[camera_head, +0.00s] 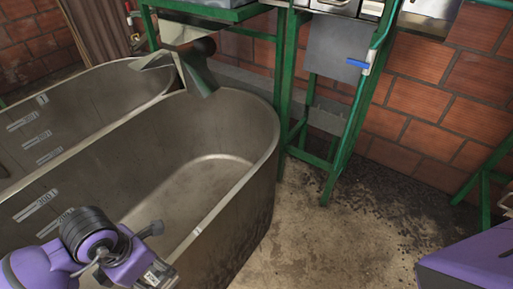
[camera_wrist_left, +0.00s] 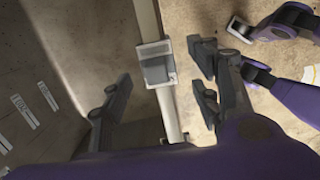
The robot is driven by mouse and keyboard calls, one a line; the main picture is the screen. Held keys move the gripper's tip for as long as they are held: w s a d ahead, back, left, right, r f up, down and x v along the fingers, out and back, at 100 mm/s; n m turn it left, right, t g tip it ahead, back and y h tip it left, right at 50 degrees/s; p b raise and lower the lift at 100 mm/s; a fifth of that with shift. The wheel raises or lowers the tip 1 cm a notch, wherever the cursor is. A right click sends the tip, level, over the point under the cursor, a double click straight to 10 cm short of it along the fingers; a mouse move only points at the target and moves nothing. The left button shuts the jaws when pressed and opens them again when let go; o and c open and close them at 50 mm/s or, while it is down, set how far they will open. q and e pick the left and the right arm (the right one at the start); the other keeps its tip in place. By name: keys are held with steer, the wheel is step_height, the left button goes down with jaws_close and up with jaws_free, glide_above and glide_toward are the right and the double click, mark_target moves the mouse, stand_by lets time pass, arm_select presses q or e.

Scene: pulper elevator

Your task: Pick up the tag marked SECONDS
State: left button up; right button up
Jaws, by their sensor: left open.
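A small pale grey tag or clip (camera_wrist_left: 155,62) sits on the rim of the near metal tank. Its lettering cannot be read, so I cannot tell whether it is marked SECONDS. A small white mark, probably the same piece, shows on the rim (camera_head: 196,231) in the head view. My left gripper (camera_head: 160,274) is beside the near tank's rim at the lower left. In the left wrist view its open fingers (camera_wrist_left: 157,106) stand on either side of the rim, with the tag between and a little beyond them. Nothing is between its tips.
The near metal tank (camera_head: 263,150) has printed scale marks inside. A second tank (camera_head: 60,100) lies behind it. A green frame (camera_head: 345,135) with a blue-handled grey chute stands before the brick wall. Concrete floor (camera_head: 330,230) is free to the right.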

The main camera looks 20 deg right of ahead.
mark_target(162, 275)
arm_select(q)
steer(key=f, duration=0.3)
steer(key=shift+w+d+f, duration=0.3)
steer(key=shift+w, duration=0.1)
steer(key=c, duration=1.2)
steer(key=shift+r, duration=0.15)
steer(key=shift+c, duration=0.2)
